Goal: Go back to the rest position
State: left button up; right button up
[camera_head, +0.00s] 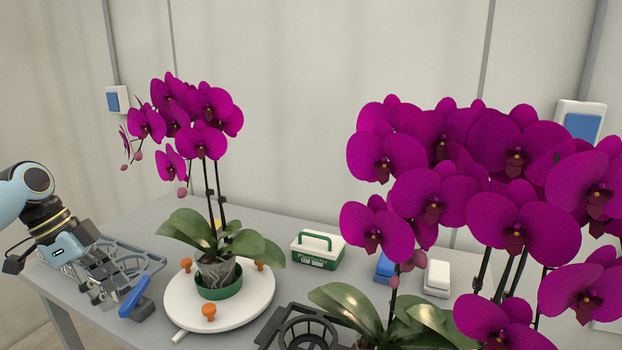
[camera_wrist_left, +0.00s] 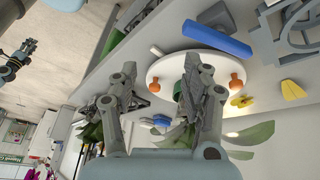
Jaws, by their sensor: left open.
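My left gripper (camera_head: 92,288) is at the left of the head view, over the left end of the grey table (camera_head: 190,338). Its two fingers are spread and empty, and they also show in the left wrist view (camera_wrist_left: 160,88). A blue-handled tool (camera_head: 136,298) is just right of the fingers, apart from them as far as I can tell. A round white turntable (camera_head: 256,310) with orange knobs stands further right. It carries a potted magenta orchid (camera_head: 215,272) in a green saucer (camera_head: 218,291).
A dark grey rack (camera_head: 140,262) lies beside and behind the left gripper. A green-and-white box (camera_head: 318,250), a blue item (camera_head: 385,266) and a white item (camera_head: 437,278) stand toward the back.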

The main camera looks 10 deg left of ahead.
pick_arm(q)
jog(key=s+d+f+n+g+b, duration=0.1)
jog(key=s+d+f, duration=0.1)
jog(key=s+f, duration=0.65)
jog(key=s+d+f+n+g+b, duration=0.1)
jog(key=s+d+f+n+b, duration=0.3)
jog(key=f, duration=0.7)
jog(key=s+d+f+m+g+p, duration=0.1)
jog(key=s+f, duration=0.6)
jog(key=f, duration=0.2)
jog(key=s+d+f+n+t+y+b, duration=0.1)
jog(key=s+d+f+n+y, duration=0.1)
jog(key=s+f, duration=0.8)
jog(key=s+d+f+n+t+y+b, duration=0.1)
jog(key=s+d+f+n+y+b, duration=0.1)
jog(key=s+f, duration=0.8)
jog(key=s+d+n+y, duration=0.1)
jog(key=s+d+n, duration=0.1)
jog(key=s, duration=0.4)
jog(key=shift+d+f+n, duration=0.2)
jog(key=shift+f+n, duration=0.1)
jog(key=shift+n, duration=0.5)
